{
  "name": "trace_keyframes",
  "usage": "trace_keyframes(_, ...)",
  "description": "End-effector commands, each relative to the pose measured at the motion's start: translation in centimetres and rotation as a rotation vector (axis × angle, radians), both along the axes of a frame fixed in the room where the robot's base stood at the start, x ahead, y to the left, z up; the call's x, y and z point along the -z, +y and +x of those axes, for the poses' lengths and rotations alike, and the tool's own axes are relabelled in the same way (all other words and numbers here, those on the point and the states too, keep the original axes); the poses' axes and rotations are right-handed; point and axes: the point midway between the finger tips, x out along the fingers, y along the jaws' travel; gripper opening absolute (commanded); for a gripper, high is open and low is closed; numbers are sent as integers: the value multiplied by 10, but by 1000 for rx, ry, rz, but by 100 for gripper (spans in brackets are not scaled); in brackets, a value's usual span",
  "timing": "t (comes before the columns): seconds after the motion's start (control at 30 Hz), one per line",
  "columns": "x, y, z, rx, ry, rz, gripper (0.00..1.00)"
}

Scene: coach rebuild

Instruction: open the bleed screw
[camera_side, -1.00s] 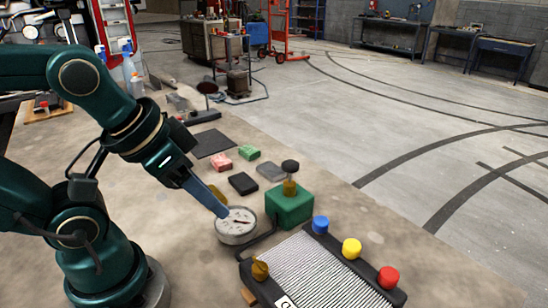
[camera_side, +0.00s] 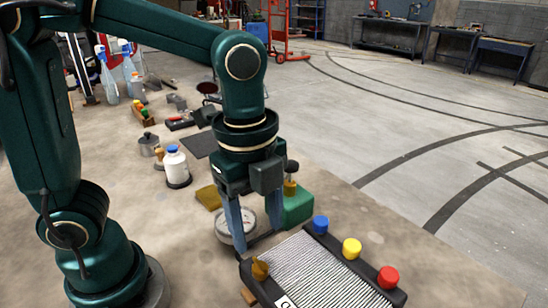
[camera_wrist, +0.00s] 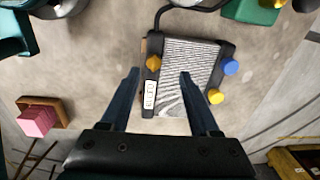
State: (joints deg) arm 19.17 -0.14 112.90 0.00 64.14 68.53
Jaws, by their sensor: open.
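The radiator (camera_side: 318,270) is a black-framed, finned panel lying on the bench. A brass-coloured screw (camera_side: 260,268), which looks like the bleed screw, stands at its left corner. In the wrist view the screw (camera_wrist: 153,63) shows between the finger lines, near the left fingertip. My gripper (camera_side: 256,238) points down, open and empty, behind the screw in the side view. In the wrist view its fingers (camera_wrist: 159,75) are spread over the radiator. I cannot tell their exact height above it.
Blue (camera_side: 320,224), yellow (camera_side: 352,248) and red (camera_side: 389,277) caps stand along the radiator's right side. A round gauge (camera_side: 224,236) and a green block (camera_side: 298,207) sit close behind my fingers. A white bottle (camera_side: 176,165) stands farther left.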

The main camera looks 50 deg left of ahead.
Motion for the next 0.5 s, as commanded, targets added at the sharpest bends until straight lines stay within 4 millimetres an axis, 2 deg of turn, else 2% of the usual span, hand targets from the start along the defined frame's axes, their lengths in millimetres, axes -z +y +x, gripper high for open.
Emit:
trace_keyframes(0.2, 17, -9, -6, 44, 56, 21, 62)
trace_keyframes(0.5, 51, -9, -5, 41, 54, 21, 62)
